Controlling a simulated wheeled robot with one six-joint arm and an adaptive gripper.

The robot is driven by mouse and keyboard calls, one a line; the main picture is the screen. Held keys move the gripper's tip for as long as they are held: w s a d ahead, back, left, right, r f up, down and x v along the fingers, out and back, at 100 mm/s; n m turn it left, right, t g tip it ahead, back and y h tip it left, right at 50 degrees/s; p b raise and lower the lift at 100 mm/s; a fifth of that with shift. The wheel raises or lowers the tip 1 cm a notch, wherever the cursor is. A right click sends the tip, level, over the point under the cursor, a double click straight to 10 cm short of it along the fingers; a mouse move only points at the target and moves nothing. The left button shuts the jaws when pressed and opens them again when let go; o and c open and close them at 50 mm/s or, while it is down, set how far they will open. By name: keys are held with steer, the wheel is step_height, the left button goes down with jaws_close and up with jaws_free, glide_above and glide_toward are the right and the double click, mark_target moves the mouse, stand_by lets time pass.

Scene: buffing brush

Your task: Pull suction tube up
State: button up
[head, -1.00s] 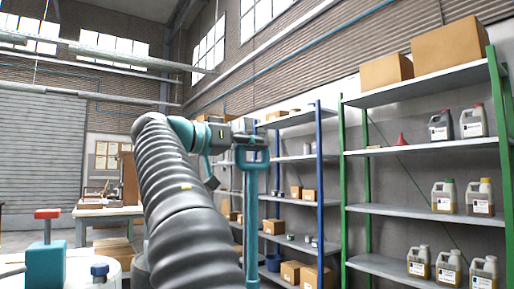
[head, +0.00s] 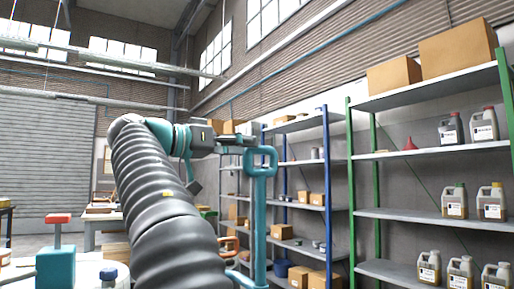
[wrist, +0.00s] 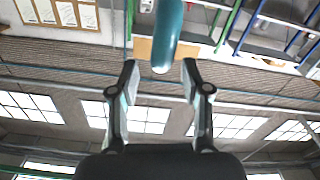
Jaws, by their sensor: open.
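The suction tube (head: 260,215) is a teal upright tube with a loop handle at its top, right of the middle in the head view. My gripper (head: 243,141) is just at the upper left of the loop, pointing right; I cannot tell whether it touches. In the wrist view a teal rounded bar (wrist: 167,35) comes down from the top edge. Its tip ends just beyond and between my two spread fingertips (wrist: 160,72). My gripper is open and holds nothing. The tube's lower end is out of view.
A teal block with a red top (head: 56,262) stands on a white drum (head: 95,270) at the lower left. Green-posted shelves (head: 395,215) with jugs and boxes stand on the right. Blue-posted shelves stand behind the tube. A workbench (head: 100,217) is further back.

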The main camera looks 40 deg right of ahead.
steer(key=a, duration=0.6)
steer(key=shift+w+a, duration=0.3)
steer(key=shift+w, duration=0.15)
